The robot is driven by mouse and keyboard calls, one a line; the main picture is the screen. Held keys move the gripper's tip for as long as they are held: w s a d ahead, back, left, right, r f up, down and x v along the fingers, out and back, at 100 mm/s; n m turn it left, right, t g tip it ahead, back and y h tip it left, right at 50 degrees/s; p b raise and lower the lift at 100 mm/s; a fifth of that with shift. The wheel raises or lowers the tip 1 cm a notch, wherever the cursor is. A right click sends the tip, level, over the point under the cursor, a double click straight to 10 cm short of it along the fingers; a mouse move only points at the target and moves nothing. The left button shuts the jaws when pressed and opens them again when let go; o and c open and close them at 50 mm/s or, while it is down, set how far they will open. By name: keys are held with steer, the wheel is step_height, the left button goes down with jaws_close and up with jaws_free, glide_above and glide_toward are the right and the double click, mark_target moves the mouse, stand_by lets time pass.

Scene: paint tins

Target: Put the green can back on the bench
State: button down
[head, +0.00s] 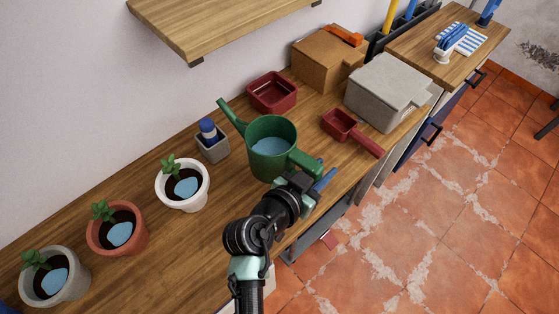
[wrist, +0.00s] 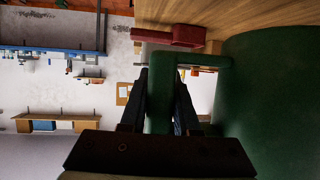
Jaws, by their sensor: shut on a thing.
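The green can (head: 262,158) is a watering can with blue water showing inside. It looks upright over the wooden bench (head: 190,245), its spout toward the back left. I cannot tell whether its base touches the bench or hangs just above it. My gripper (head: 310,181) is shut on the can's handle at the bench's front side. In the wrist view my gripper's fingers (wrist: 160,100) lie on both sides of the green handle, and the can's body (wrist: 270,95) fills the right side.
Three potted plants (head: 183,187) stand along the bench at left. A blue-capped bottle in a grey pot (head: 211,146), a dark red tray (head: 272,92), a red scoop (head: 350,131), a grey box (head: 385,92) and a cardboard box (head: 325,65) surround the can. A wooden shelf (head: 215,22) hangs above.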

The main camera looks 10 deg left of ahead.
steer(key=shift+w+d+r+m+g+h, duration=0.25)
steer(key=shift+w+r+h, duration=0.1)
steer(key=shift+r, duration=0.15)
steer(key=shift+w+d+r+m+g+h, duration=0.15)
steer(key=shift+w+r+m+h, duration=0.1)
steer(key=shift+w+r, duration=0.15)
steer(key=shift+s, duration=0.1)
step_height(320, 180, down, 9)
steer(key=shift+f+b, duration=0.2)
steer(key=shift+b, duration=0.45)
steer(key=shift+s+f, duration=0.1)
steer(key=shift+f, duration=0.1)
steer(key=c, duration=0.9)
jaws_free()
steer(key=shift+f, duration=0.15)
steer(key=shift+c, duration=0.2)
steer(key=o, duration=0.3)
